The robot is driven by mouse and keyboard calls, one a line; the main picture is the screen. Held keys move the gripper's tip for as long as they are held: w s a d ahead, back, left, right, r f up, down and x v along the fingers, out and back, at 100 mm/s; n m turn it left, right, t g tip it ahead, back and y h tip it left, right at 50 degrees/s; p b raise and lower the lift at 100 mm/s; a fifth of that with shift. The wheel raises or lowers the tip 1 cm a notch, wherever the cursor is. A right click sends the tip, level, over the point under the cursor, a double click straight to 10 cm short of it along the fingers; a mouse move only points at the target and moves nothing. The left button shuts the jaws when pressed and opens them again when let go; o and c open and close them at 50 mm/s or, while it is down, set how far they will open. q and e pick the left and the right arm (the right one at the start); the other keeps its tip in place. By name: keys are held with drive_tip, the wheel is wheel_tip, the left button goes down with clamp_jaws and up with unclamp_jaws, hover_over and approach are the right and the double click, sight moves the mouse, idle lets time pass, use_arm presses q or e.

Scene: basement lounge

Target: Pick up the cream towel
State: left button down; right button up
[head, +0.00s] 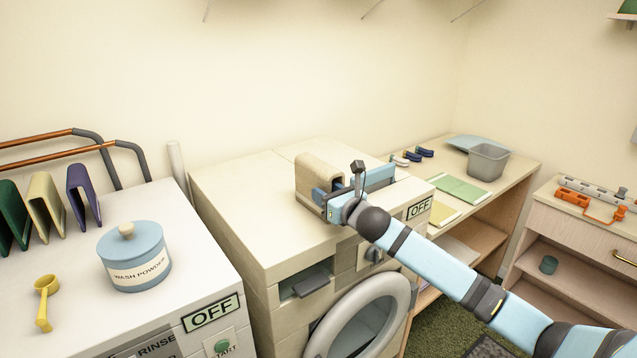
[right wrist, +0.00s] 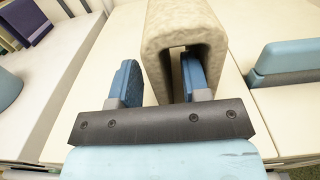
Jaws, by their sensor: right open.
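The cream towel (head: 320,169) is a beige, folded, arch-shaped piece standing on top of the middle machine. My right gripper (head: 335,200) is at its near side, with fingers pointing at it. In the right wrist view, the towel (right wrist: 180,30) rises ahead of the open right gripper (right wrist: 160,84). One finger is left of the towel's left leg; the other is near the slot between its legs. I cannot tell whether they touch it. My left gripper is not in view.
A blue block-like thing (head: 381,176) stands right of the towel on the same machine. On the left machine are a wash powder jar (head: 134,260), a yellow scoop (head: 44,300) and folded green, pale yellow (head: 45,207) and purple cloths. A grey bin (head: 487,163) stands on the right table.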

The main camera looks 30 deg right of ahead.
drive_tip(key=shift+w+a, duration=0.1)
drive_tip(key=shift+w, duration=0.75)
clamp_jaws()
